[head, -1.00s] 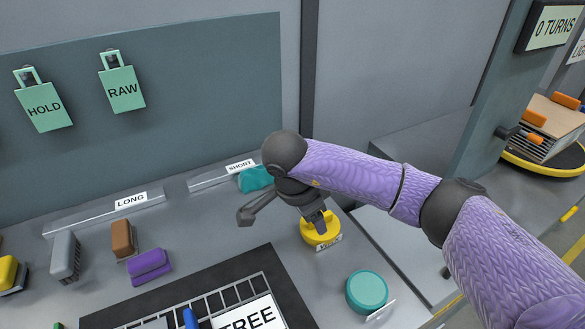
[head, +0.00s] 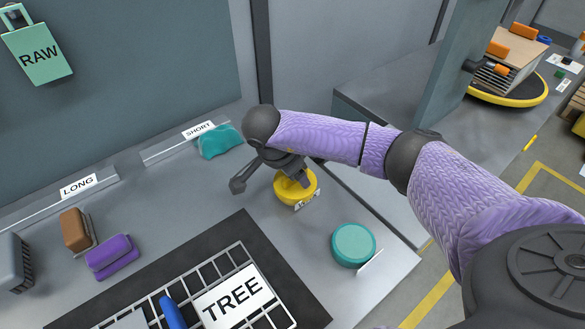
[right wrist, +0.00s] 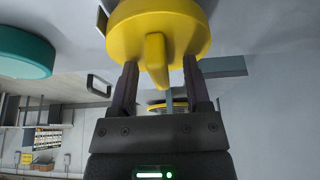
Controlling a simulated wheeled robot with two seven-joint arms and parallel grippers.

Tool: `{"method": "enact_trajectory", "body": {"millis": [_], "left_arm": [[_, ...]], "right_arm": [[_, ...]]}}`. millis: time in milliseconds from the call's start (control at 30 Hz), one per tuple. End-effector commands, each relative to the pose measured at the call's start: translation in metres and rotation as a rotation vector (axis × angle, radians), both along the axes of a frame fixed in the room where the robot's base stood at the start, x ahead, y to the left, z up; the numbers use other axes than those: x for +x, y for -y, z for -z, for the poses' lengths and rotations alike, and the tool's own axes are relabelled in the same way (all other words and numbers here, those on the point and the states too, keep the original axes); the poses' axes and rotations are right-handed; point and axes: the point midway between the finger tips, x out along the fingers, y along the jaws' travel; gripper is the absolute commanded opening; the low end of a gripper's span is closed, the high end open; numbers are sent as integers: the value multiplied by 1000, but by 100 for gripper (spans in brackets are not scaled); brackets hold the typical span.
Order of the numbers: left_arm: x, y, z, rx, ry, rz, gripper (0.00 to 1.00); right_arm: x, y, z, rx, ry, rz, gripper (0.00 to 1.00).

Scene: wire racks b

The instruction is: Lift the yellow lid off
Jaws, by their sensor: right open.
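The yellow lid (head: 292,197) is round with a raised bar handle, and sits on the bench right of the black mat. In the right wrist view the yellow lid (right wrist: 190,38) fills the top, its bar handle between the fingers. My right gripper (right wrist: 155,75) is open, with one finger on each side of the handle; I cannot tell whether they touch it. In the head view my right gripper (head: 290,178) is over the lid from above and partly hides it. What lies under the lid is hidden. My left gripper is not in view.
A teal round lid (head: 353,244) sits nearby at front right. A black mat with a wire rack (head: 262,297) and a TREE sign lies at left. A teal object (head: 220,141), a purple block (head: 111,257) and a brown block (head: 76,230) stand along the back. The bench's right edge is close.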

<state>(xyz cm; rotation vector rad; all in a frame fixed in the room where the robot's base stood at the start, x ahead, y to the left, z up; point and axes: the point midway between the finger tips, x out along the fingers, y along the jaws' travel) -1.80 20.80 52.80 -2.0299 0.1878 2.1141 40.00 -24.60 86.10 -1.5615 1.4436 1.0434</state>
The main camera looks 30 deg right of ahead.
Motion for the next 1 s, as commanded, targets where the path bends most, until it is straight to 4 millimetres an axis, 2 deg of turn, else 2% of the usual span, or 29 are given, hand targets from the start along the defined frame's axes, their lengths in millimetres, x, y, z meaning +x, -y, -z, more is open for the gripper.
{"method": "enact_trajectory", "body": {"millis": [33, 67, 333, 500, 533, 600, 1000], "left_arm": [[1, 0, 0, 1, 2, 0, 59], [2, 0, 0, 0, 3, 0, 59], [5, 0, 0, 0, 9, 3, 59], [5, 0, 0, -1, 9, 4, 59], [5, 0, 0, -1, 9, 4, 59], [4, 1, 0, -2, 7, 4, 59], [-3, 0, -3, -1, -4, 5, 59]], "right_arm": [[0, 0, 0, 0, 0, 0, 62], [0, 0, 0, 0, 0, 0, 58], [0, 0, 0, 0, 0, 0, 0], [0, 0, 0, 1, 0, 0, 0], [0, 0, 0, 1, 0, 0, 16], [0, 0, 0, 1, 0, 0, 1], [0, -1, -3, 1, 1, 0, 0]]}}
